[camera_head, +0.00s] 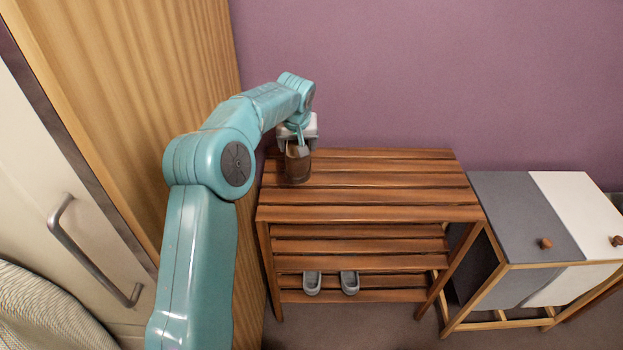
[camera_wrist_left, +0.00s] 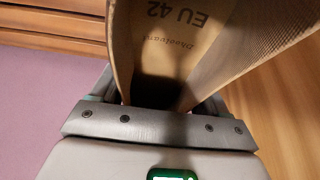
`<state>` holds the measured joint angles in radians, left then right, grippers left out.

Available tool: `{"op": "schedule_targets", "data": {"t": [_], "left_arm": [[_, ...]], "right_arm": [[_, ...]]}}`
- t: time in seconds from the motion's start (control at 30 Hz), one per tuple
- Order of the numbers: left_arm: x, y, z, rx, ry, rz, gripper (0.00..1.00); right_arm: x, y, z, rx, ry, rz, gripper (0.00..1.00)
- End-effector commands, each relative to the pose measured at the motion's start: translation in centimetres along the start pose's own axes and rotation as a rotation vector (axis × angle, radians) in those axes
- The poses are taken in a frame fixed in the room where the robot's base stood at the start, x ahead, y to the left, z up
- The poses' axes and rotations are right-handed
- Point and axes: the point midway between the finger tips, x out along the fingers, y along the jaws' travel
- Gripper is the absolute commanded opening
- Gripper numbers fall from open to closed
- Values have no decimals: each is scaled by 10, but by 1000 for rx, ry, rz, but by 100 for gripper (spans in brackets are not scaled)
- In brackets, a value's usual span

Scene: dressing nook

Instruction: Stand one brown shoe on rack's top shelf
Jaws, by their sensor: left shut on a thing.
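A brown shoe (camera_head: 297,166) is at the left end of the wooden rack's top shelf (camera_head: 385,180), toward the back. I cannot tell whether it rests on the slats or hangs just above them. My left gripper (camera_head: 298,142) is above the shoe and shut on it. In the left wrist view the shoe's tan insole (camera_wrist_left: 190,45) with "EU 42" print fills the upper middle, with my gripper (camera_wrist_left: 150,105) at its end. The rest of the shoe is partly hidden. My right gripper is not in view.
A pair of grey slippers (camera_head: 349,283) stands on a lower shelf. The rest of the top shelf is clear. A wooden panel (camera_head: 150,60) rises close on the left, a purple wall (camera_head: 430,70) behind. A grey and white cabinet (camera_head: 520,215) stands at the right.

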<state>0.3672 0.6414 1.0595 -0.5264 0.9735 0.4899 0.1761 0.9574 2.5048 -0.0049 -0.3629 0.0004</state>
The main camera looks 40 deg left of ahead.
Motion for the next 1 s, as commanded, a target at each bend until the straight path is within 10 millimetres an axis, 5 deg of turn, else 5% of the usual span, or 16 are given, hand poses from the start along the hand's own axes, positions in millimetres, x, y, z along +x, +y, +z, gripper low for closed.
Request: {"op": "schedule_targets", "data": {"t": [0.13, 0.6, 1.0], "left_arm": [[37, 0, 15, 1, -2, 0, 32], [100, 1, 40, 3, 0, 1, 32], [112, 1, 44, 2, 4, 2, 32]], "right_arm": [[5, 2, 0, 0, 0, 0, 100], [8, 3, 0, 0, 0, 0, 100], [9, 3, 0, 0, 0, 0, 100]]}}
